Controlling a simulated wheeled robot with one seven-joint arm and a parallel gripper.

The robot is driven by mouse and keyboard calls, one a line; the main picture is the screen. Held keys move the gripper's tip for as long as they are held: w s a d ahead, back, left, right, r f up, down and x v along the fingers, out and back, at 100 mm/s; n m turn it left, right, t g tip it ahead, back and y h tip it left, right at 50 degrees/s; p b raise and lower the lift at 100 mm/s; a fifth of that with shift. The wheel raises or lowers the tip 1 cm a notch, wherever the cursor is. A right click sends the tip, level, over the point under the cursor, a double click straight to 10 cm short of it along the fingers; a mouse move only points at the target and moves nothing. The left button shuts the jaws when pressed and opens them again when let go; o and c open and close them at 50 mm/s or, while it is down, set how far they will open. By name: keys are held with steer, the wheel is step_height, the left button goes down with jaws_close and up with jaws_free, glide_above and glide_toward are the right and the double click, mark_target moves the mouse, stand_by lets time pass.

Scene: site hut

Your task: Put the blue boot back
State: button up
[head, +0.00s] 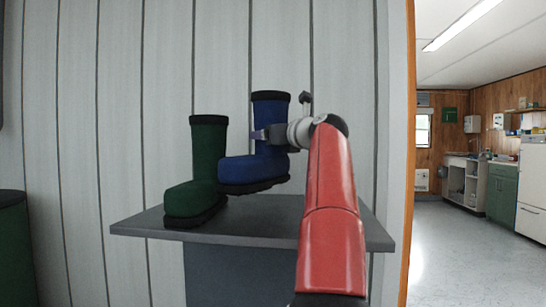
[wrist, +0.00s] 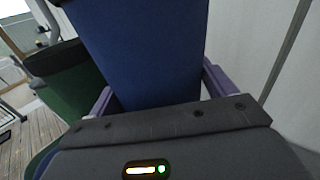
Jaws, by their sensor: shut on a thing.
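The blue boot (head: 262,168), with a black rim and dark sole, is upright above the grey shelf top (head: 240,232), its sole looking slightly raised and a little tilted. My gripper (head: 261,134) is shut on its shaft from the right. In the wrist view the blue shaft (wrist: 148,50) fills the space between the purple fingers of my gripper (wrist: 158,95). A matching green boot (head: 206,165) stands on the shelf to the left, toe pointing left; part of it also shows in the wrist view (wrist: 75,85).
A ribbed pale wall (head: 150,100) is close behind the shelf. A dark green bin (head: 14,250) stands at the far left. A doorway on the right opens to a room with cabinets (head: 502,195) and clear floor (head: 460,260).

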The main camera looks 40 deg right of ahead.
mark_target(273, 154)
steer(key=shift+f, duration=2.6)
steer(key=shift+w+d+f, duration=0.2)
steer(key=o, duration=1.7)
steer(key=shift+f, duration=0.2)
steer(key=shift+o, duration=1.2)
steer(key=shift+r, duration=0.1)
